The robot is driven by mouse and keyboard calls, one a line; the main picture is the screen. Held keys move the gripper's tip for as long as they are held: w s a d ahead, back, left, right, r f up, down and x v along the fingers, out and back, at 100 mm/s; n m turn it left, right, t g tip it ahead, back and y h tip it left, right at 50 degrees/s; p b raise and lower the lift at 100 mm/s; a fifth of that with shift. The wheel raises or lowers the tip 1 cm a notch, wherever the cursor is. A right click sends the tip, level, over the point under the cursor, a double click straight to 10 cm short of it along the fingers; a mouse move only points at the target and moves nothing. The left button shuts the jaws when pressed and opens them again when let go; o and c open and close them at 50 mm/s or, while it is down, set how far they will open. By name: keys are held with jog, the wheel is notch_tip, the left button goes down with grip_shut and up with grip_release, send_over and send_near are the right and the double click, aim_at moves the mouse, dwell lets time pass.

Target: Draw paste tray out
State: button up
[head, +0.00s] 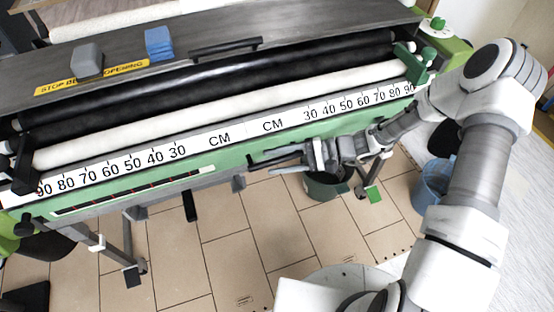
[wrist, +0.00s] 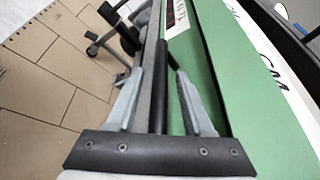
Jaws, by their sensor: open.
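The paste machine has a green front panel (head: 225,160) below its white CM scale. A dark bar handle (head: 262,163) sticks out at the front, right of centre; it also shows in the wrist view (wrist: 161,85). The paste tray itself is not clearly told apart; a grey edge (head: 165,197) runs under the panel. My gripper (head: 290,164) is at the handle, its fingers pointing left along the front. In the wrist view my gripper (wrist: 157,88) is open, one finger on each side of the dark bar. Whether either finger touches it cannot be told.
A dark green bucket (head: 326,188) stands on the floor below my gripper, and a blue bucket (head: 434,183) stands to the right. Machine legs (head: 131,240) stand at the left. The tiled floor (head: 235,250) in front is mostly clear. A grey block (head: 88,60) and blue sponge (head: 159,42) lie on the cover.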

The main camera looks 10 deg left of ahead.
grip_shut()
dwell(1.3)
